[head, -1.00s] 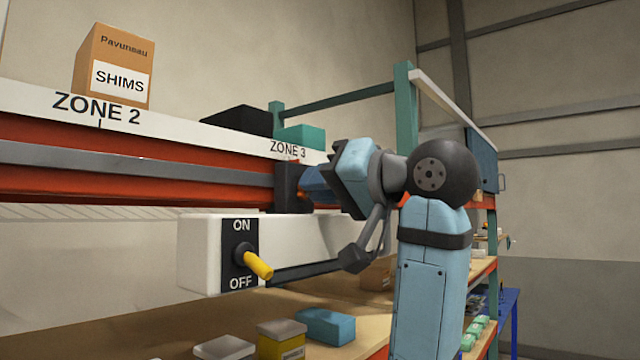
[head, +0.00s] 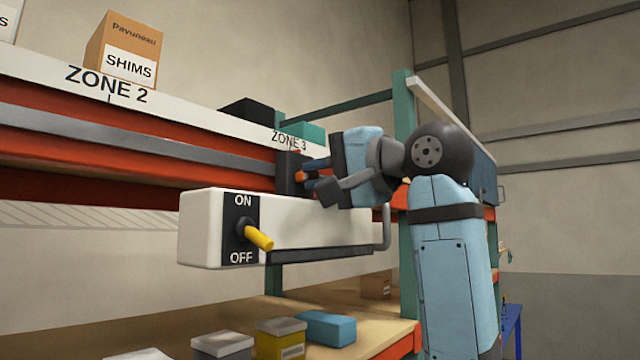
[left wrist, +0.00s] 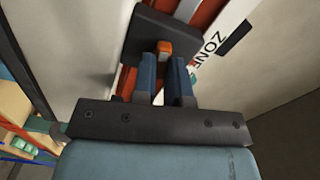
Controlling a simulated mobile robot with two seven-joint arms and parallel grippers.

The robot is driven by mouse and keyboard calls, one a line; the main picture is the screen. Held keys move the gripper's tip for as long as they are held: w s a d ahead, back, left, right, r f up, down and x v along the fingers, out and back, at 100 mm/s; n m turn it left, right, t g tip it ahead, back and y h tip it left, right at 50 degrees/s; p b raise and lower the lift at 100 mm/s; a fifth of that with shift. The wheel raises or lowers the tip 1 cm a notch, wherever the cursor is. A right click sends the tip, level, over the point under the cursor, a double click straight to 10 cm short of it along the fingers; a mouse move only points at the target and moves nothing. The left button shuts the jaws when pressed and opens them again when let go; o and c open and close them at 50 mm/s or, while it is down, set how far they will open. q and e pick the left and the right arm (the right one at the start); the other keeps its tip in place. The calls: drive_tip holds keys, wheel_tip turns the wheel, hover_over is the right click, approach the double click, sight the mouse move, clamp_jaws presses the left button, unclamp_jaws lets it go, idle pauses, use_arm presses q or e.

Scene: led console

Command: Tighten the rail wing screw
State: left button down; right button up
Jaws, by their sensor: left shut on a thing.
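The orange wing screw (head: 301,177) sits on the black clamp block (head: 289,172) at the right part of the grey rail (head: 130,148). My left gripper (head: 315,182) reaches in from the right, level with the screw, its fingers shut on it. In the left wrist view the two blue fingers (left wrist: 165,78) lie on either side of the orange screw (left wrist: 165,47), close against the black block (left wrist: 180,35). The fingers hide part of the screw; how tight it is does not show. My right gripper is not in view.
Just below the gripper hangs a white lamp housing (head: 320,222) with a yellow ON/OFF toggle (head: 258,239) tilted down. A shelf edge marked ZONE 2 (head: 40,75) runs above the rail, with a SHIMS box (head: 125,50). Small boxes stand on the bench below.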

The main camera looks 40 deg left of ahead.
use_arm(q)
drive_tip(key=shift+f+m+b, duration=0.1)
drive_tip(key=shift+m+b, duration=0.25)
drive_tip(key=shift+m, duration=0.95)
drive_tip(key=c, duration=1.1)
unclamp_jaws()
drive_tip(key=shift+c, duration=0.2)
drive_tip(key=shift+d, duration=0.1)
drive_tip(key=w+d+b, duration=0.1)
drive_tip(key=d+b, duration=0.1)
drive_tip(key=d, duration=1.1)
drive_tip(key=shift+w+d+b, duration=0.25)
drive_tip(key=shift+d+b, duration=0.1)
drive_tip(key=shift+d, duration=0.05)
